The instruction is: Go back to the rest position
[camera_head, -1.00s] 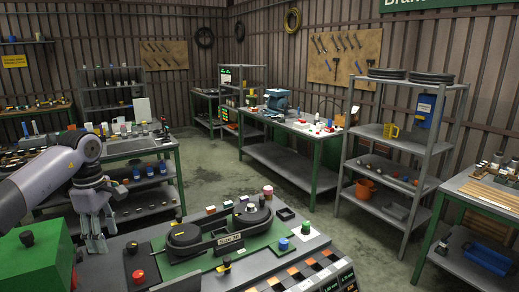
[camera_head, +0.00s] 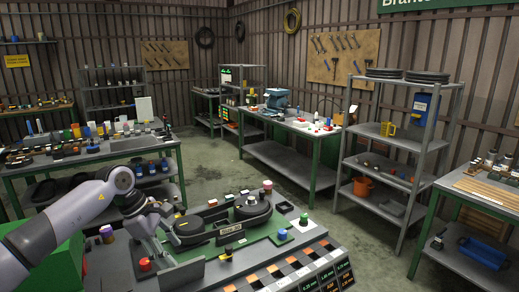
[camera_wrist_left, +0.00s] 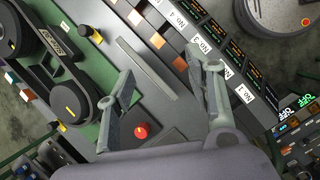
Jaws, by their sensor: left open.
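My left gripper (camera_head: 166,238) is open and empty, with its fingers pointing down over the left part of the near workbench. In the left wrist view its two spread fingers (camera_wrist_left: 162,68) have a bare grey surface and a thin raised plate between them. A red knob (camera_head: 145,264) is just below the fingers; it also shows in the left wrist view (camera_wrist_left: 141,131). The black disperser assembly (camera_head: 236,228) lies to the right of the gripper on a green plate, apart from it. My right gripper is in neither view.
A green box (camera_head: 66,268) stands at the near left, beside my left arm. Coloured blocks and numbered labels (camera_wrist_left: 203,45) line the bench's front edge. Another parts-covered table (camera_head: 95,152) is behind on the left, and a grey shelf (camera_head: 400,165) is on the right. The floor (camera_head: 215,165) between is clear.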

